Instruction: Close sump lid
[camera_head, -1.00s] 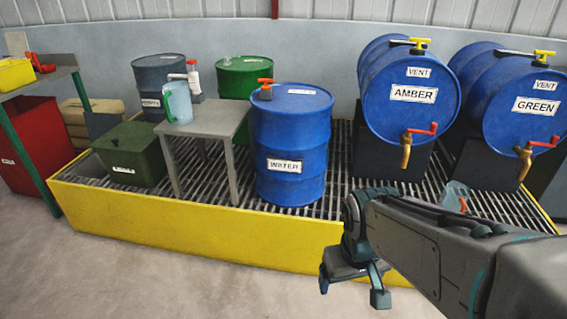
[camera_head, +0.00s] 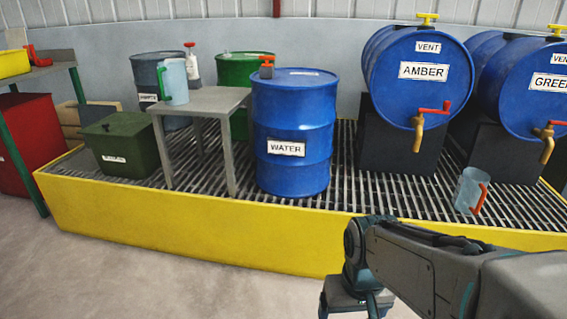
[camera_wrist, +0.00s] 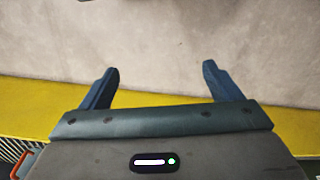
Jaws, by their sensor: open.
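A dark green box (camera_head: 122,148) with a small white label stands on the grating at the left, beside the grey stand. The label is too small to read, so I cannot tell whether this is the sump. My gripper (camera_head: 355,308) is low at the bottom of the head view, in front of the yellow edge and far right of the box. In the wrist view my gripper (camera_wrist: 159,72) has its fingers wide apart with only bare floor between them.
A yellow-walled grating platform (camera_head: 200,225) crosses the view. Another jug (camera_head: 468,190) is at right. Floor in front is clear.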

